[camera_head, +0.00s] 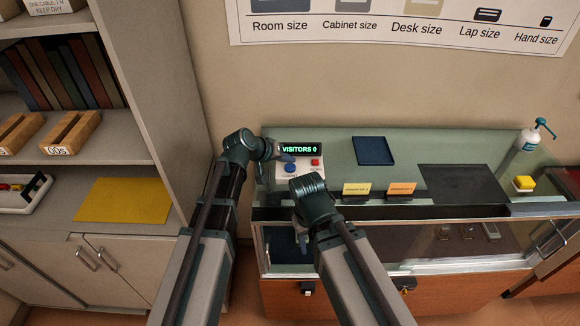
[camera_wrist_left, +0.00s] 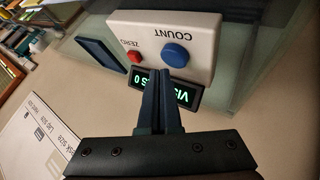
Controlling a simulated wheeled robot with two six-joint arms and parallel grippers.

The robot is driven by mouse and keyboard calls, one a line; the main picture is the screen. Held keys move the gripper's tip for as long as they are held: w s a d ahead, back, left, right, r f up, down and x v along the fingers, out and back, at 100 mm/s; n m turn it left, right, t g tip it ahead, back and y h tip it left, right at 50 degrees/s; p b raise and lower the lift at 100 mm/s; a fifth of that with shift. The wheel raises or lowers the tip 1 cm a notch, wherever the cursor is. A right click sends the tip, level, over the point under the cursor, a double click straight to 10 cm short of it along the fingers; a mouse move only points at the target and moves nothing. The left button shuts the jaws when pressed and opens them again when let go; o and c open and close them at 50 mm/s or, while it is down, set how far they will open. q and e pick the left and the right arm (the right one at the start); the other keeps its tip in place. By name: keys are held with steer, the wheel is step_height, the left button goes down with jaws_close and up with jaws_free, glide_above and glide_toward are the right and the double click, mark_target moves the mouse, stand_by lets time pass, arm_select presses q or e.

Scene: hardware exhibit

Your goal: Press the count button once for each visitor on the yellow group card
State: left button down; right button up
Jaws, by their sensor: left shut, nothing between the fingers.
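The white counter box on the glass case has a blue count button (camera_head: 290,168), a red zero button (camera_head: 315,162) and a green display (camera_head: 300,149) reading VISITORS 0. My left gripper (camera_head: 278,154) is at the box's left side. In the left wrist view its shut, empty fingers (camera_wrist_left: 160,74) appear in front of the display, below the blue button (camera_wrist_left: 176,55) in the picture; contact cannot be told. A yellow card (camera_head: 356,189) stands left of an orange card (camera_head: 402,189); their print is too small to read. My right gripper (camera_head: 303,242) is mostly hidden by its wrist.
A dark blue tray (camera_head: 374,151) and a dark grey mat (camera_head: 463,184) lie on the glass top. A pump bottle (camera_head: 530,137) and a yellow block (camera_head: 524,183) are at the right. A shelf unit (camera_head: 150,110) stands close to my left arm.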

mark_target(288, 169)
arm_select(q)
steer(key=shift+f, duration=0.15)
steer(key=shift+f+b, duration=0.3)
steer(key=shift+b, duration=0.1)
steer(key=shift+f+b, duration=0.45)
stand_by(0.6)
steer(key=shift+r, duration=0.1)
steer(key=shift+r+p, duration=0.8)
steer(key=shift+p, duration=0.05)
steer(key=shift+r, duration=0.1)
step_height(288, 169, up, 5)
steer(key=p, duration=0.5)
